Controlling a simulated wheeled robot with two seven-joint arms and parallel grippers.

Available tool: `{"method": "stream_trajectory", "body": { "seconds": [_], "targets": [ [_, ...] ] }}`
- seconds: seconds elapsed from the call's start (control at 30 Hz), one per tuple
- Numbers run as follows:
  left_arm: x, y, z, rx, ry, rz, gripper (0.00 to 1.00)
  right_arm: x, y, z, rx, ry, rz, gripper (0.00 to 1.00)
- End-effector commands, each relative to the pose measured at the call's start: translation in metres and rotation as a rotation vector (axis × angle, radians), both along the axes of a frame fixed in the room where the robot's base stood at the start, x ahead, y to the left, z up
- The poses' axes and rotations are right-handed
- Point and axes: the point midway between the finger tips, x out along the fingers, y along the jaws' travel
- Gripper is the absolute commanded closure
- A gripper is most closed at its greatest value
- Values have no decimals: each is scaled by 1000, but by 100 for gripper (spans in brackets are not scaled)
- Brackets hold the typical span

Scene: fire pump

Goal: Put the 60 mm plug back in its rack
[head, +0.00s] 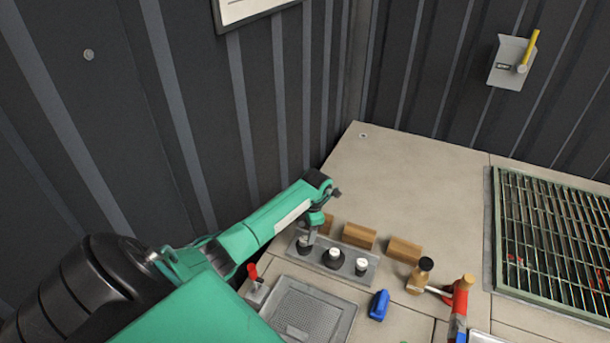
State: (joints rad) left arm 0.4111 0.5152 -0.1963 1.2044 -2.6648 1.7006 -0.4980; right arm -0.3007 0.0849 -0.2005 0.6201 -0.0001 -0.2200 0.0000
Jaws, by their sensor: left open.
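The rack (347,272) is a low grey plate on the floor, and dark plugs with white tops stand along it. The middle plug (333,257) and the smaller right plug (361,266) stand upright in it. A third dark plug (304,248) is at the rack's left end, directly under my left gripper (308,238). The gripper is open and points down over this plug, partly hiding it. I cannot read sizes, so I cannot tell which is the 60 mm plug, or whether the left plug is fully seated. My right gripper is out of view.
Wooden blocks (404,251) stand behind the rack. A grey ribbed tray (318,308), a blue object (379,305), a brown bottle-like object (419,277) and a red-and-blue tool (460,305) lie in front and right. A floor grating (558,235) is at right. Floor behind the blocks is clear.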

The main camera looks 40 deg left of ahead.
Motion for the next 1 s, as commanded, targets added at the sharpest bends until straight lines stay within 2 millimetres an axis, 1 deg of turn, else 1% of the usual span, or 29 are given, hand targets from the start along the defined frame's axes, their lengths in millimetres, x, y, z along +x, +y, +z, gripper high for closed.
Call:
{"method": "stream_trajectory", "body": {
  "seconds": [0.03, 0.2, 0.3, 0.4, 0.5, 0.67, 1.0],
  "targets": [
    [3, 0, 10, 4, -5, -3, 38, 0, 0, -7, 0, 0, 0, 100],
    [6, -3, 44, 4, -3, -3, 38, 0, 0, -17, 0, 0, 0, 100],
    [9, -3, 58, 2, -2, -1, 38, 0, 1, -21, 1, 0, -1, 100],
    [9, -5, 67, 1, 0, 0, 38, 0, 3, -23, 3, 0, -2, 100],
    [10, -5, 72, 0, 0, -1, 38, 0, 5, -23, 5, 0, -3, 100],
    [9, -5, 73, 0, 1, 0, 38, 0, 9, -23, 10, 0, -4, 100],
    [9, -5, 72, 0, 0, 0, 38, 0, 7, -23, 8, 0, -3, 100]
  ]
}}
